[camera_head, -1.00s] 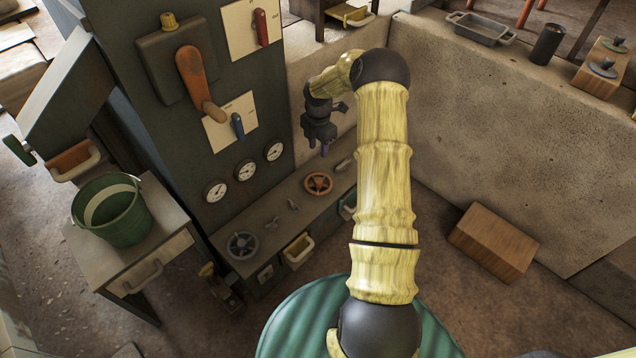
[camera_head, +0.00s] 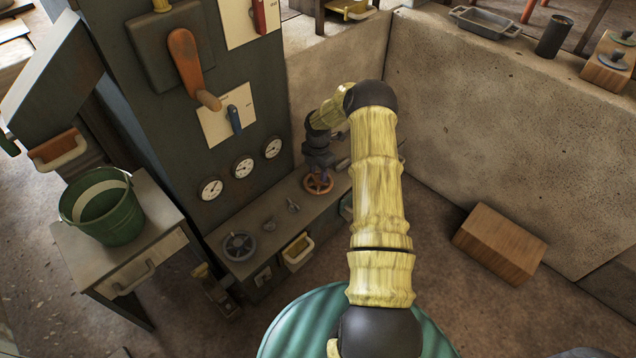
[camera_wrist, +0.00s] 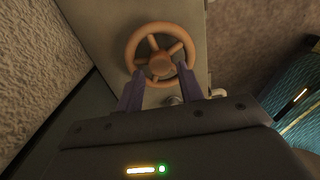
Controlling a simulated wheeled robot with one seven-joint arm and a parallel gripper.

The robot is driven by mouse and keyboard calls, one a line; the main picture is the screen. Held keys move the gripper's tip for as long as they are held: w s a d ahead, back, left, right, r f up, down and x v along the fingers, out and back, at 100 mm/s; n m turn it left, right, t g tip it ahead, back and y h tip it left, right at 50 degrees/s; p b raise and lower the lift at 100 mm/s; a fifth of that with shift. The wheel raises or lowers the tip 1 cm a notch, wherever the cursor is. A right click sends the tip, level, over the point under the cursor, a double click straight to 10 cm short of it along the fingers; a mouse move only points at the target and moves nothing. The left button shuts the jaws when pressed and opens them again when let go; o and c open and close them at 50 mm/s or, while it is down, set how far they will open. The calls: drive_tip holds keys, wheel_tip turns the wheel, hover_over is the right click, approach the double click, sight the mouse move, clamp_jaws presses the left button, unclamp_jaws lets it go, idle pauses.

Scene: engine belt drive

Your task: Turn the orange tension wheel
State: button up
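The orange tension wheel (camera_head: 318,183) lies on top of the low grey bench (camera_head: 262,213), near its far right end. In the wrist view the spoked wheel (camera_wrist: 161,54) sits just ahead of my gripper (camera_wrist: 159,82). The gripper's two purple fingers are spread apart, one at each side of the wheel's near rim. I cannot tell whether they touch it. In the head view my gripper (camera_head: 319,170) is right above the wheel and partly hides it.
A dark grey wheel (camera_head: 239,246) and small levers (camera_head: 293,206) are on the same bench. Gauges (camera_head: 242,168) and an orange lever (camera_head: 190,68) are on the cabinet behind. A concrete wall (camera_head: 480,110) stands right. A wooden box (camera_head: 499,243) lies on the floor.

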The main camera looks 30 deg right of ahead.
sight(318, 178)
wheel_tip(318, 178, down, 4)
drive_tip(key=shift+f+b, duration=0.1)
drive_tip(key=shift+b, duration=0.5)
drive_tip(key=c, duration=0.7)
drive_tip(key=shift+m, duration=0.3)
